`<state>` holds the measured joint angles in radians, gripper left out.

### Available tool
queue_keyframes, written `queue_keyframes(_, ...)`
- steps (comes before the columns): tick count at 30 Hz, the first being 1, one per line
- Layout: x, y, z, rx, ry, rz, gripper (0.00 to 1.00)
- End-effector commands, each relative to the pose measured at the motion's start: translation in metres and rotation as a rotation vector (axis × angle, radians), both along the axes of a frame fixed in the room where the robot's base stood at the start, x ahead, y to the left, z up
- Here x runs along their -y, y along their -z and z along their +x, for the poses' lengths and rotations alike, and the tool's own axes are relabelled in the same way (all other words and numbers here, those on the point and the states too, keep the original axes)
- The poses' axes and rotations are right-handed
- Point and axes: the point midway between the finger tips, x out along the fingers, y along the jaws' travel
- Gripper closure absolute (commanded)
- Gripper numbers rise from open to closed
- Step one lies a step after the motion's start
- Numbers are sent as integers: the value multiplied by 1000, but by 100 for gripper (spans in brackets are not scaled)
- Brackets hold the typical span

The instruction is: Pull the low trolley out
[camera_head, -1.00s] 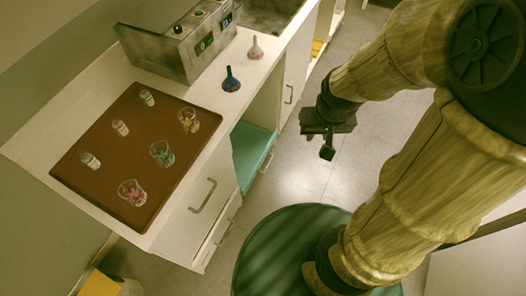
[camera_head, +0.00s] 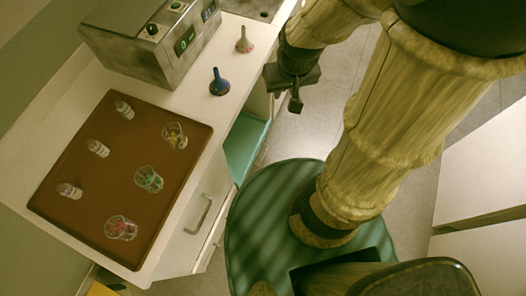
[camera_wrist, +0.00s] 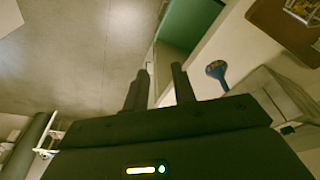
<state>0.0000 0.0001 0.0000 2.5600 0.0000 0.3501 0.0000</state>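The low trolley seems to be the teal-topped piece (camera_head: 245,145) in the open bay under the counter. Only part of its teal top shows in the head view, and its handle cannot be made out. A teal surface (camera_wrist: 188,22) also shows at the top of the wrist view, beyond the fingers. My gripper (camera_head: 296,98) hangs beside the counter's edge, above and to the right of the trolley, apart from it. In the wrist view my gripper's two fingers (camera_wrist: 160,75) stand apart with nothing between them.
The counter (camera_head: 235,75) bears a brown tray (camera_head: 95,205) with small bottles and glass cups, a blue funnel (camera_head: 219,84), a pink funnel (camera_head: 244,42) and a metal device (camera_head: 150,45). A drawer handle (camera_head: 198,214) sticks out left of the bay. Open floor (camera_head: 300,140) lies right.

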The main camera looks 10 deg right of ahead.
Motion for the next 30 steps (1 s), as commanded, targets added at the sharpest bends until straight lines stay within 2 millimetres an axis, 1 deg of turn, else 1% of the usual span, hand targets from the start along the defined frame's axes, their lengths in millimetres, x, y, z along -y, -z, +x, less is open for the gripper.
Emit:
queue_keyframes(5, 0, 1, 0, 1, 0, 0, 74)
queue_keyframes(7, 2, 5, 3, 5, 5, -2, 74)
queue_keyframes(8, 3, 8, 5, 8, 7, -4, 74)
queue_keyframes(11, 10, 27, 19, 27, 23, -16, 74)
queue_keyframes(14, 24, 57, 43, 62, 49, -32, 74)
queue_keyframes(17, 40, 93, 73, 112, 79, -43, 74)
queue_keyframes(18, 47, 109, 85, 133, 90, -45, 74)
queue_keyframes(20, 57, 131, 102, 164, 105, -44, 74)
queue_keyframes(21, 64, 146, 114, 185, 113, -41, 74)
queue_keyframes(23, 73, 170, 130, 215, 127, -33, 74)
queue_keyframes(24, 79, 186, 140, 234, 134, -25, 74)
queue_keyframes(26, 88, 210, 155, 263, 144, -10, 74)
queue_keyframes(27, 94, 226, 165, 281, 151, 1, 74)
queue_keyframes(29, 102, 252, 178, 306, 160, 23, 74)
queue_keyframes(30, 107, 270, 186, 322, 165, 40, 74)
